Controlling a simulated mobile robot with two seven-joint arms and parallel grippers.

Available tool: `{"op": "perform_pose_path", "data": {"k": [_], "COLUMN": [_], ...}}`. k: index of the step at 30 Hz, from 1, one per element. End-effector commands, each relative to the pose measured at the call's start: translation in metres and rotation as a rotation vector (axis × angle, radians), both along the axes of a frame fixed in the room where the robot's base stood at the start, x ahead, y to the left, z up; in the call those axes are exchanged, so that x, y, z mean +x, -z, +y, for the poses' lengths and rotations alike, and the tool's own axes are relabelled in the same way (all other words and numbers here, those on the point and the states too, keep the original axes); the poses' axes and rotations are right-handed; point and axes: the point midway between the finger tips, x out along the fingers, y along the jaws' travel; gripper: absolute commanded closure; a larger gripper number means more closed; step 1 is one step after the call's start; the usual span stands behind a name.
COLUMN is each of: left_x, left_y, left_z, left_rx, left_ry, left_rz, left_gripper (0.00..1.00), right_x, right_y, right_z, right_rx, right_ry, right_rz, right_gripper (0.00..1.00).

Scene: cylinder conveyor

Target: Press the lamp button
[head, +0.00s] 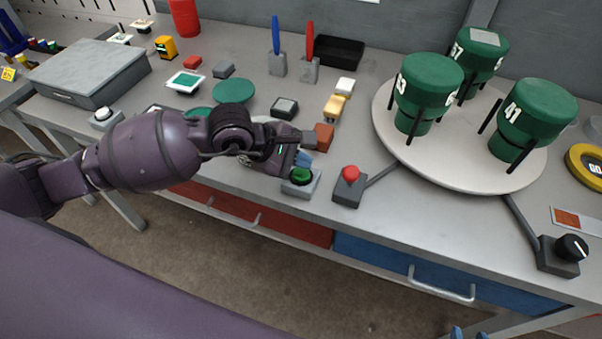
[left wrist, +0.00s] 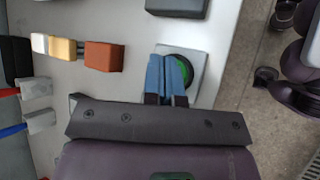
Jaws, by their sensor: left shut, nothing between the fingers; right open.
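A green push button (head: 302,175) sits on a small grey box at the front edge of the table. A red button (head: 350,173) on a dark box stands to its right, and a white button (head: 103,115) stands far left. Which one is the lamp button is not marked. My left gripper (head: 303,160) is shut and empty, its blue fingertips just behind and above the green button. In the left wrist view the fingers (left wrist: 165,70) partly cover the green button (left wrist: 184,69); I cannot tell whether they touch it. My right gripper (head: 469,334) is open at the bottom edge, mostly cut off.
A white turntable (head: 455,178) with green numbered cylinders stands at the right. A brown block (head: 324,137) and other small blocks lie behind my left gripper. A grey case (head: 90,72) is at the far left. A black knob (head: 571,248) is at the front right.

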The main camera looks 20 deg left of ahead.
Motion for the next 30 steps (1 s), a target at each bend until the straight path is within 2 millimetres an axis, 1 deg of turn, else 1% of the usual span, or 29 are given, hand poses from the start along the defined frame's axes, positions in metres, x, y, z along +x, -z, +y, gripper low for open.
{"op": "perform_pose_path", "data": {"k": [6, 10, 30], "left_x": [0.0, 0.0, 0.0], "left_y": [0.0, -0.005, -0.058], "left_z": [0.0, 0.0, 0.0], "left_rx": [0.0, 0.0, 0.0], "left_ry": [0.0, 0.0, 0.0], "left_rz": [0.0, -0.001, -0.002], "left_gripper": [1.0, 1.0, 1.0], "right_x": [0.0, 0.001, 0.011], "right_y": [0.0, -0.004, -0.043], "right_z": [0.0, 0.0, 0.0], "right_rx": [0.0, 0.0, 0.001], "right_ry": [0.0, 0.0, 0.0], "right_rz": [0.0, -0.004, -0.044], "right_gripper": [0.57, 0.57, 0.57]}}
